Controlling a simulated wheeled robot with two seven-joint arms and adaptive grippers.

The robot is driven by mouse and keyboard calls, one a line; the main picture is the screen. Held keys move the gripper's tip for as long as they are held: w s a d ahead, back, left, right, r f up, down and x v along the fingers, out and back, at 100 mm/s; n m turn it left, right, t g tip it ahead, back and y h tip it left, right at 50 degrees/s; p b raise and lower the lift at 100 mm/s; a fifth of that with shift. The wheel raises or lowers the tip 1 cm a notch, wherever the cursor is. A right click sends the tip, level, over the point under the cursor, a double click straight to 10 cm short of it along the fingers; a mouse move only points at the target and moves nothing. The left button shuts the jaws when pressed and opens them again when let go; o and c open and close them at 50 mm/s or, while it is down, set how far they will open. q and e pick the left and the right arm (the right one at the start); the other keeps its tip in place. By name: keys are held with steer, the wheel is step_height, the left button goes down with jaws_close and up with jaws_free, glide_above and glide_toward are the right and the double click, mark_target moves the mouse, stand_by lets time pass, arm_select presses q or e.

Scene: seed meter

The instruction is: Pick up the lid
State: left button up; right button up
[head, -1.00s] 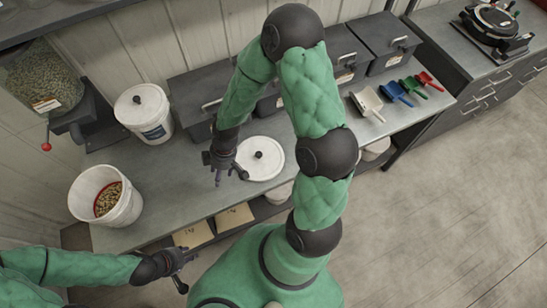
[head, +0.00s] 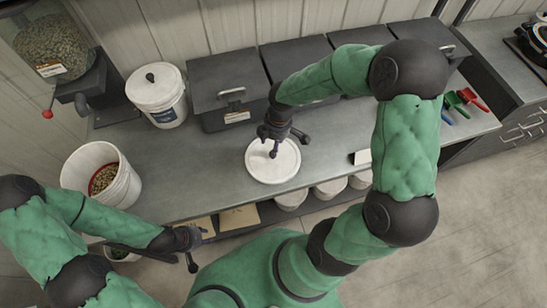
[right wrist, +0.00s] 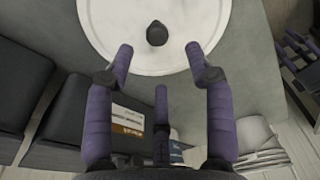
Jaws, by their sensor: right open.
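The round white lid (head: 272,173) with a dark knob lies flat on the grey counter, near its front edge. My right gripper (head: 283,146) is open just above the lid and covers the knob in the head view. In the right wrist view the lid (right wrist: 205,25) and its knob (right wrist: 157,33) are clear, with the spread fingers (right wrist: 160,62) of my right gripper short of the knob and nothing between them. My left gripper (head: 194,246) is at the lower left, in front of the counter, with its fingers apart and empty.
An open white bucket (head: 128,188) of seeds stands left on the counter (head: 200,180). A lidded white bucket (head: 158,98) and dark bins (head: 222,88) stand behind. Coloured scoops (head: 468,98) lie at the right. White containers (head: 328,188) sit on a shelf below.

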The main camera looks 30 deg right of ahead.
mark_target(266, 169)
step_height(266, 169, down, 5)
steer(key=shift+s+b, duration=0.1)
steer(key=shift+b, duration=0.5)
steer(key=shift+f, duration=0.45)
steer(key=shift+r, duration=0.1)
jaws_close()
